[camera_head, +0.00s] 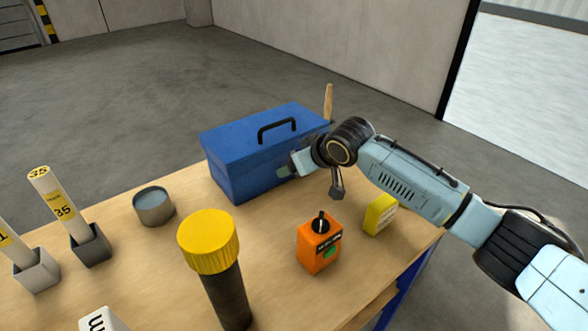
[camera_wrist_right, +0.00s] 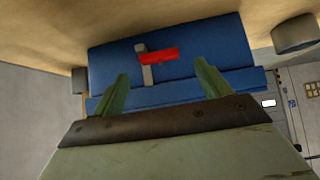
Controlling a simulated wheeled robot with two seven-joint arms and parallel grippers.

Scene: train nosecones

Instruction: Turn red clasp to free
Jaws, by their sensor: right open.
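The blue toolbox (camera_head: 235,165) stands on the wooden table with its black handle on top. The red clasp (camera_wrist_right: 158,56) shows only in the right wrist view, where it lies crosswise over a grey metal strip (camera_wrist_right: 147,73) on the toolbox's blue face. That face is turned away in the head view. My right gripper (camera_head: 290,169) is at the right end of the toolbox, and its arm comes in from the right. In the wrist view its two green fingers (camera_wrist_right: 161,72) are spread and empty, pointing toward the clasp, which appears between and beyond them. My left gripper is out of view.
An orange box (camera_head: 308,252) with a black knob and a yellow block (camera_head: 378,216) stand under my right arm. A yellow-capped dark cylinder (camera_head: 209,240) stands in front. A grey tin (camera_head: 154,207) and tubes in holders (camera_head: 92,247) are at left. A wooden handle (camera_head: 328,102) rises behind the toolbox.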

